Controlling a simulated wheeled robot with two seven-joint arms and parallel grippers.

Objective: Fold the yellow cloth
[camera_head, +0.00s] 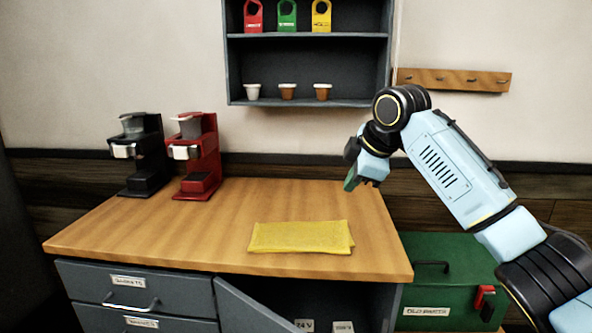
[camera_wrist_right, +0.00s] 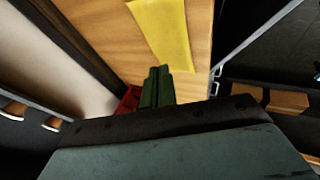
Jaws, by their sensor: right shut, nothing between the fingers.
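The yellow cloth (camera_head: 301,237) lies flat on the wooden counter (camera_head: 210,222), near its front edge and right of the middle. It looks like a narrow rectangle with fairly straight edges. It also shows in the right wrist view (camera_wrist_right: 163,33), at the top. My right gripper (camera_head: 351,184) is above the counter's right back part, behind and to the right of the cloth, apart from it. In the right wrist view its green fingers (camera_wrist_right: 157,86) are together with nothing between them. My left gripper is not in view.
A black brewer (camera_head: 141,155) and a red brewer (camera_head: 198,157) stand at the counter's back left. A wall shelf (camera_head: 305,67) holds cups and coloured tags. A cabinet door (camera_head: 262,308) stands open below the counter. A green box (camera_head: 450,275) is at the right.

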